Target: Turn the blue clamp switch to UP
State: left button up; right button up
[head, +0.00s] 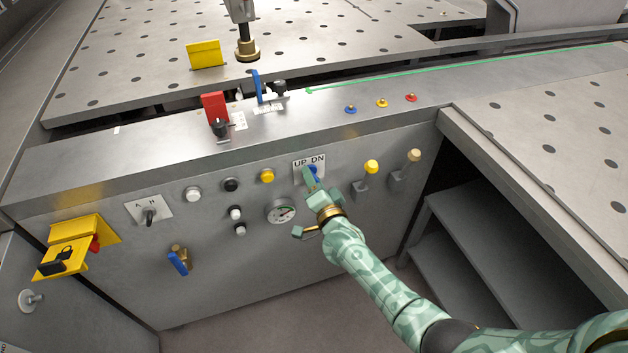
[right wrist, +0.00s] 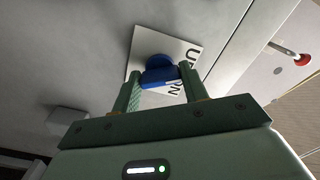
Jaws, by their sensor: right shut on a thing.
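The blue clamp switch (head: 313,171) sits on a white plate (head: 300,165) marked UP at left and DN at right, on the upright front panel. My right gripper (head: 310,174) reaches it from below right and partly hides it. In the right wrist view the blue switch (right wrist: 159,72) has a round base and a bar handle. The fingers of my right gripper (right wrist: 160,85) stand on both sides of the handle and are shut on it. The handle's exact pointing is hard to tell. My left gripper is not in view.
A yellow-knobbed lever (head: 371,167) and a beige-knobbed lever (head: 413,156) stand close on the right. A blue-handled valve (head: 178,262) is farther left. The space before the panel is free.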

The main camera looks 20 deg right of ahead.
jog(key=shift+s+f, duration=0.1)
jog(key=shift+f, duration=0.05)
jog(key=o, duration=1)
jog(key=shift+s+d+p, duration=0.15)
jog(key=shift+s+p, duration=1)
jog(key=shift+s, duration=2.9)
jog(key=shift+s+d+p, duration=0.1)
jog(key=shift+s+p, duration=1)
jog(key=shift+s, duration=2.95)
